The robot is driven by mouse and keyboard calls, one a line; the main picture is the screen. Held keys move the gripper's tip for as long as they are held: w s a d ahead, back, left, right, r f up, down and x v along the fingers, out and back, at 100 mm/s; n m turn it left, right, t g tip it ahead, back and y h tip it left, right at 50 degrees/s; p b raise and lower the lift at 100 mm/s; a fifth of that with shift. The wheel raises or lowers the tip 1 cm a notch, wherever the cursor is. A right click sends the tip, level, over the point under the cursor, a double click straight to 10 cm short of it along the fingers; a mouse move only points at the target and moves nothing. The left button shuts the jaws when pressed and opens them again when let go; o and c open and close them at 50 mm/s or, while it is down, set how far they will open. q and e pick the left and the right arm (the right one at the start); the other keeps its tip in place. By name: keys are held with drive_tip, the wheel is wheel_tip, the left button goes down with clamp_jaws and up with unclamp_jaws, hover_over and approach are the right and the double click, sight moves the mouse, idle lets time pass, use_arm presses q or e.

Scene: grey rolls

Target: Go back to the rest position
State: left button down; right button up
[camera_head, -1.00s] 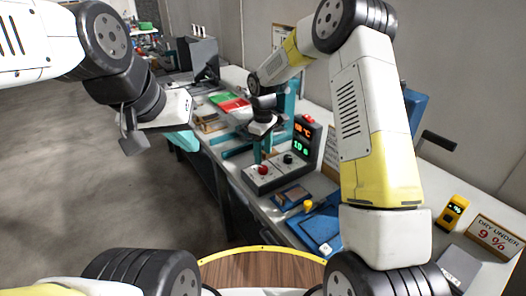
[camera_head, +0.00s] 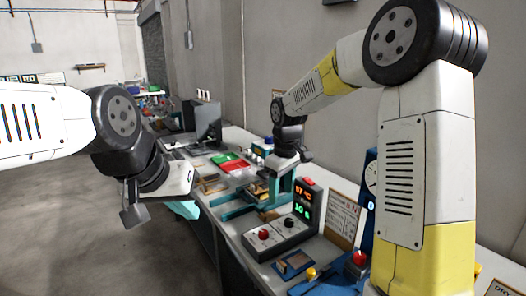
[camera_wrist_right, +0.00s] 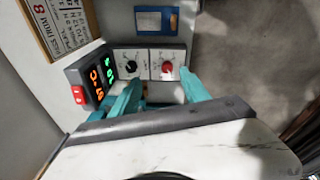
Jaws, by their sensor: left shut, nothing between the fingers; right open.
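My left gripper (camera_head: 183,208) hangs at the left in the head view, over the floor beside the bench. Its teal fingers are shut and empty, and mostly hidden behind the white wrist body. My right arm reaches in from the right, and its gripper (camera_head: 272,188) points down over the bench, behind the control box (camera_head: 284,236) with red and green digits. In the right wrist view the two teal fingers of the right gripper (camera_wrist_right: 160,92) are apart with nothing between them. Beyond them the control box shows its black knob (camera_wrist_right: 131,67) and red knob (camera_wrist_right: 168,68).
The bench (camera_head: 232,236) runs away along the wall. It carries a red and green tray (camera_head: 230,163), a monitor (camera_head: 207,121), a framed sign (camera_head: 342,219) and a blue device with a red knob (camera_head: 359,258). Open floor (camera_head: 90,255) lies at the left.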

drive_tip(key=s+d+r+m+t, duration=0.2)
drive_tip(key=s+d+r+m, duration=0.3)
drive_tip(key=s+r, duration=0.5)
drive_tip(key=s+d+m+t+y, duration=0.1)
drive_tip(key=s+d+m+t, duration=0.1)
drive_tip(key=s, duration=1.2)
drive_tip(key=shift+d+m+t+y, duration=0.3)
drive_tip(key=shift+d+m+y, duration=0.1)
drive_tip(key=shift+d+m, duration=0.5)
